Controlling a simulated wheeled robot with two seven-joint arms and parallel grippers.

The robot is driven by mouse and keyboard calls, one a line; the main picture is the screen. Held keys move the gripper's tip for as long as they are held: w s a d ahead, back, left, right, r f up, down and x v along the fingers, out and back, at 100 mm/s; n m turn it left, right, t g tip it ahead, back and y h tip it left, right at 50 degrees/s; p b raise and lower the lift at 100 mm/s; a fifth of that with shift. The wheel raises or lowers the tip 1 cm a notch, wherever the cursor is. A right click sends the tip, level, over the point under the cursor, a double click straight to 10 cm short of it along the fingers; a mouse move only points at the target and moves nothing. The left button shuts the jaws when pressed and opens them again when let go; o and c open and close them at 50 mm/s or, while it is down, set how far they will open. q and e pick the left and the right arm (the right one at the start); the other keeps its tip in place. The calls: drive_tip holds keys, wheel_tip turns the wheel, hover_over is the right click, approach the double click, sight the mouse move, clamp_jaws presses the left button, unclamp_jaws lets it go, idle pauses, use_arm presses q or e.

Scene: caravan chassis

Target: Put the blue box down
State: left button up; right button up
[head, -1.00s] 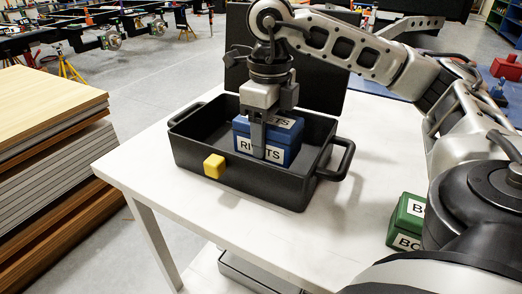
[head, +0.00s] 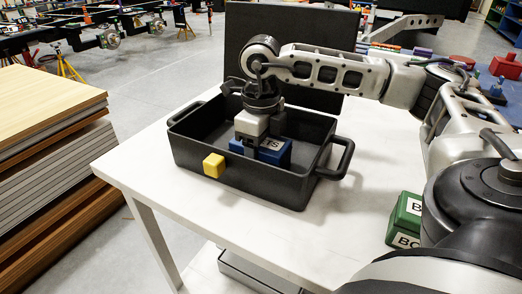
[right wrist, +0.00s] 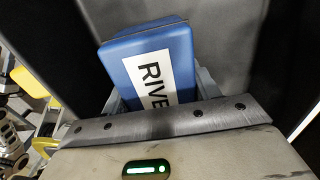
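The blue box (head: 283,153) with a white label is inside the black open case (head: 188,153) on the white table. My right gripper (head: 262,147) points down over the box, inside the case walls. In the right wrist view the blue box (right wrist: 150,65) shows the letters "RIVE" and sits between the two fingers of my right gripper (right wrist: 160,92), which look shut on its sides. The front wall hides the bottom of the box, so I cannot tell whether it touches the case floor. My left gripper is not in view.
A yellow block (head: 213,166) is on the case's front wall. The case has side handles and a raised black lid (head: 300,60) behind. A green box (head: 405,219) stands on the table at right, near my arm. The table (head: 290,225) is clear in front of the case.

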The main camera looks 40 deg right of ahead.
drive_tip(key=o, duration=0.4)
drive_tip(key=shift+c, duration=0.2)
wheel_tip(320, 180, up, 12)
drive_tip(key=shift+r+p, duration=0.2)
drive_tip(key=shift+p, duration=0.6)
